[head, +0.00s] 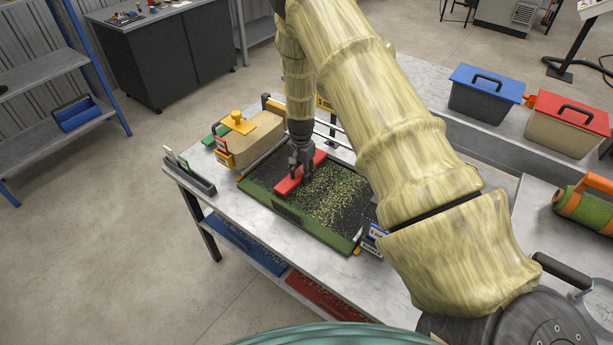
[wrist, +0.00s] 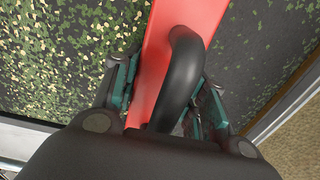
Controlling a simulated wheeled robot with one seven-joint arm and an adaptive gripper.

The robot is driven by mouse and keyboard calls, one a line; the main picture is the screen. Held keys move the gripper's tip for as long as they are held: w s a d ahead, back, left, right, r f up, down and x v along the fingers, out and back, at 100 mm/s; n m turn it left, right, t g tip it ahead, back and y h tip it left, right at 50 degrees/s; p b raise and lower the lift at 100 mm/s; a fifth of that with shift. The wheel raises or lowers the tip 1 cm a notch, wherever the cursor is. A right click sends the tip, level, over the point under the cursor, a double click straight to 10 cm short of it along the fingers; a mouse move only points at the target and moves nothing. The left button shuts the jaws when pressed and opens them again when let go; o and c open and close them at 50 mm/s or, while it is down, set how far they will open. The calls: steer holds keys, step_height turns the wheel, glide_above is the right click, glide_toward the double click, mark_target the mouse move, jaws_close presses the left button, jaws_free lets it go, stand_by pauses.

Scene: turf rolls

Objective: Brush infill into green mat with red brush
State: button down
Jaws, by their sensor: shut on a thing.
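The red brush (head: 299,174) lies across the left part of the green mat, and its red back and black handle fill the middle of the wrist view (wrist: 158,62). My gripper (head: 301,168) is shut on the brush's black handle from above. The green mat (head: 258,194) is a dark tray-like panel with a green front edge. Yellow-green infill (head: 340,192) is scattered over the mat to the right of the brush. In the wrist view infill (wrist: 60,50) lies left of the brush, and the mat right of it is mostly bare. The bristles are hidden.
A tan block with a yellow knob (head: 238,122) stands left of the mat. A grey holder with cards (head: 190,175) sits at the table's left edge. Blue-lidded (head: 484,92) and red-lidded (head: 567,124) bins stand at the right. A green roll (head: 584,207) lies far right.

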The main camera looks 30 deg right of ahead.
mark_target(281, 166)
steer(key=shift+w+a+b, duration=0.45)
steer(key=shift+w+a, duration=0.15)
steer(key=shift+w, duration=0.9)
steer(key=shift+w+a+b, duration=0.5)
steer(key=shift+w+a, duration=0.1)
steer(key=shift+w, duration=0.9)
steer(key=shift+w+a+b, duration=0.45)
steer(key=shift+w+a, duration=0.15)
steer(key=shift+w, duration=0.9)
steer(key=shift+s+d+p, duration=0.3)
steer(key=shift+s+d, duration=0.1)
steer(key=shift+s, duration=0.6)
steer(key=shift+s+d+p, duration=0.3)
steer(key=shift+s+d, duration=0.05)
steer(key=shift+s, duration=0.65)
steer(key=shift+s+d+p, duration=0.3)
steer(key=shift+s+d, duration=0.1)
steer(key=shift+s, duration=0.6)
steer(key=shift+w+a+f+b, duration=0.1)
steer(key=shift+w+a+b, duration=0.15)
steer(key=shift+w, duration=0.4)
steer(key=shift+w+a+b, duration=0.25)
steer(key=shift+w, duration=0.4)
steer(key=shift+w+a+b, duration=0.3)
steer(key=shift+w+a, duration=0.05)
steer(key=shift+w, duration=0.5)
steer(key=shift+w+a+b, duration=0.25)
steer(key=shift+w+a, duration=0.05)
steer(key=shift+w, duration=0.55)
steer(key=shift+s, duration=0.1)
